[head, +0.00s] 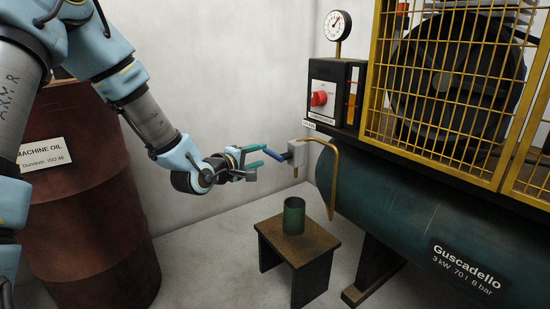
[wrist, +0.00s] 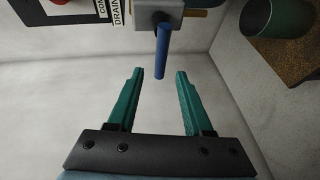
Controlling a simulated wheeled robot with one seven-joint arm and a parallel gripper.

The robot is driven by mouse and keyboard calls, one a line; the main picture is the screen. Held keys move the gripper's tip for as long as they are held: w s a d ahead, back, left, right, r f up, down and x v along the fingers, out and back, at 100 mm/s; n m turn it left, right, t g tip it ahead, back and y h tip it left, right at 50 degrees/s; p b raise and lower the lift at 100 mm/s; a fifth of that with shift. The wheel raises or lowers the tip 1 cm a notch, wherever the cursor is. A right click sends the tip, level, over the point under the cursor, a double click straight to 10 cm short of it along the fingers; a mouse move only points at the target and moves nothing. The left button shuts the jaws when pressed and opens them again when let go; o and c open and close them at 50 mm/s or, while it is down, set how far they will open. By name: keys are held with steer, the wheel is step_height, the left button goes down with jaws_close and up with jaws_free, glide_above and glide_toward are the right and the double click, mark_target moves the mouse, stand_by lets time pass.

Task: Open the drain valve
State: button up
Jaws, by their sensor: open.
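The drain valve is a grey block (head: 297,152) with a blue lever handle (head: 272,150) pointing toward my gripper. A bent brass pipe (head: 334,180) runs from the valve and curves downward. In the wrist view the blue handle (wrist: 161,52) hangs from the grey valve body (wrist: 157,14), ahead of and between the fingertips. My gripper (head: 262,157) is open, with its green fingers at the handle's height. In the wrist view the open gripper (wrist: 157,74) has a wide gap, and the handle's end lies near the fingertip line.
A green cup (head: 294,217) stands on a small stool (head: 268,230) below the valve. The dark green tank (head: 400,210) and yellow cage (head: 440,90) fill the right. A red switch (head: 319,98) sits above the valve. A rusty oil drum (head: 85,200) stands at left.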

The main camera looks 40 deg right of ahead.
steer(key=b+x, duration=0.2)
steer(key=x, duration=0.7)
steer(key=shift+b, duration=0.35)
jaws_close()
steer(key=shift+f, duration=0.1)
stand_by(0.8)
